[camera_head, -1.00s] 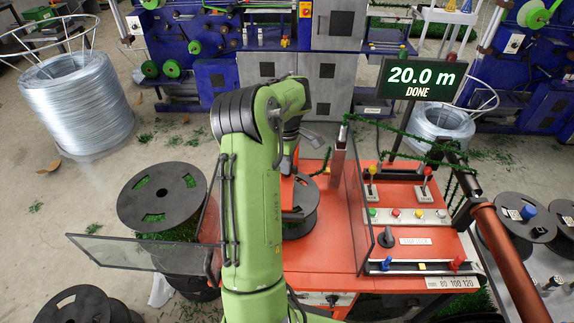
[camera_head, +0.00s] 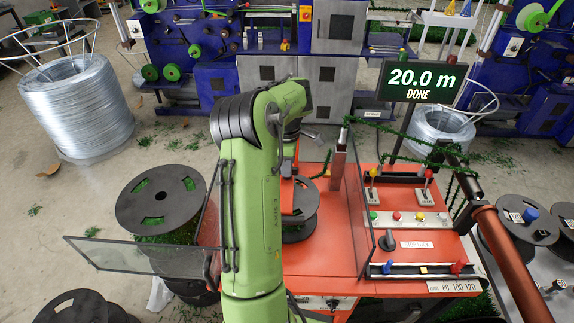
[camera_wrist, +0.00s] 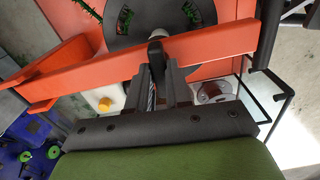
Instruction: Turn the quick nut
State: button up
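In the wrist view a black knob, which looks like the quick nut (camera_wrist: 156,52), stands at the orange bar in front of the black spool (camera_wrist: 120,28). The two dark fingers of my gripper (camera_wrist: 158,76) reach up to the knob, one on each side of its lower end. I cannot tell whether they press on it. In the head view the spool (camera_head: 301,232) sits on the orange machine, partly behind my green arm. My gripper and the nut are hidden or too small to make out there.
A clear panel (camera_head: 354,205) stands right of the spool, and another clear panel (camera_head: 120,255) swings out to the left. The control panel (camera_head: 408,218) has levers and buttons. The display (camera_head: 421,82) reads 20.0 m DONE. A full spool (camera_head: 160,200) stands at left.

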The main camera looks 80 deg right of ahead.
jog(key=o, duration=0.4)
jog(key=shift+c, duration=0.2)
notch_tip(320, 180, up, 16)
jog(key=p, duration=0.5)
jog(key=shift+f, duration=0.15)
